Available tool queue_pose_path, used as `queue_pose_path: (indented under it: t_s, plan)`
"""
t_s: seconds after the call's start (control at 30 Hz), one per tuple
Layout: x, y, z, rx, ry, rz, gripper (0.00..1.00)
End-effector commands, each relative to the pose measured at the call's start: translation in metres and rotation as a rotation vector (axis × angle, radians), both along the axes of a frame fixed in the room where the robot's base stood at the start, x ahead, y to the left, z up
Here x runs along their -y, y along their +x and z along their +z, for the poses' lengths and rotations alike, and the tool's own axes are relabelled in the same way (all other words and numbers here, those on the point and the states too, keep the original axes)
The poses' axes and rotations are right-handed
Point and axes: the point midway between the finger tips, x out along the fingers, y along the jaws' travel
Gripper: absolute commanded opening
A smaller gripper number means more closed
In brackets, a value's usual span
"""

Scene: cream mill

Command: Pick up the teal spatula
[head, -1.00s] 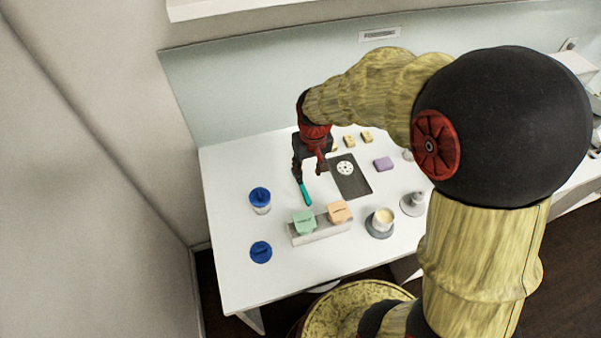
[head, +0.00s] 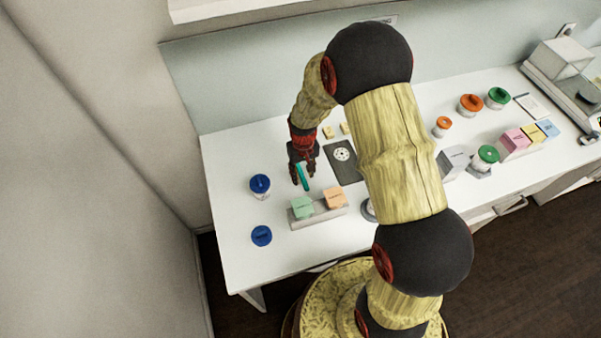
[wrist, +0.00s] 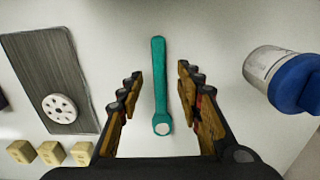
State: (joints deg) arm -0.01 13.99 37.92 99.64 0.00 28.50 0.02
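The teal spatula (wrist: 159,80) lies between the two open fingers of my gripper (wrist: 159,95) in the wrist view, with a gap on each side. Its rounded pale-tipped end points toward the palm and its other end points away. In the head view the spatula (head: 302,177) shows beside the fingers of my gripper (head: 303,178), left of the dark mat. My gripper points down over the white table. Its exact height above the table is hard to tell.
A blue-lidded jar (head: 260,187) stands left of the gripper, with a blue lid (head: 261,236) nearer the front. A block holder (head: 318,214) carries green and orange blocks. A dark mat (wrist: 52,80) with a white disc and several yellow cubes (wrist: 50,153) lie on the other side.

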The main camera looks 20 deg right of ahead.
Motion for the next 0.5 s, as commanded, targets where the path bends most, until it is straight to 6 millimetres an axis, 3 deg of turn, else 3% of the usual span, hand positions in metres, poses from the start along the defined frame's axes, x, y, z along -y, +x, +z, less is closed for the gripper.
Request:
queue_pose_path:
  t_s: [0.33, 0.5]
  plan:
    - [0.0001, 0.0003, -0.0093, 0.001, 0.000, 0.000, 0.36]
    - [0.0001, 0.0002, -0.0092, 0.001, 0.000, 0.000, 0.27]
